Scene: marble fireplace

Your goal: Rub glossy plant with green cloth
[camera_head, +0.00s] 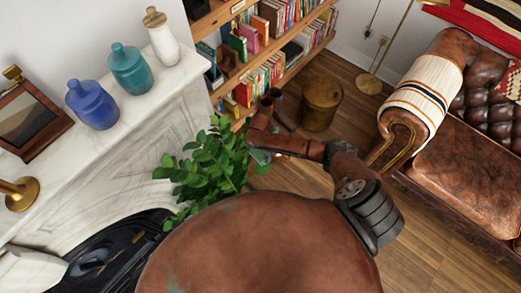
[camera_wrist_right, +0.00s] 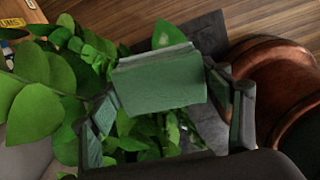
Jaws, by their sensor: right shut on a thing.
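The leafy green plant (camera_head: 205,165) stands on the floor beside the marble fireplace; its glossy leaves also fill the left and middle of the right wrist view (camera_wrist_right: 40,105). My right gripper (camera_head: 260,157) is at the plant's right side, partly hidden by leaves in the head view. In the right wrist view, the green cloth (camera_wrist_right: 160,85) looks like a folded block between the two fingers, and the gripper is shut on it. Leaves lie behind and around the cloth; whether it touches them I cannot tell. My left gripper is not in view.
The white mantel (camera_head: 150,100) holds a blue jar (camera_head: 92,105), a teal jar (camera_head: 130,70) and a white bottle (camera_head: 161,38). A bookshelf (camera_head: 225,95) stands behind the plant. A leather sofa (camera_head: 455,150) is at right. A round wooden stool (camera_head: 321,104) stands on the floor.

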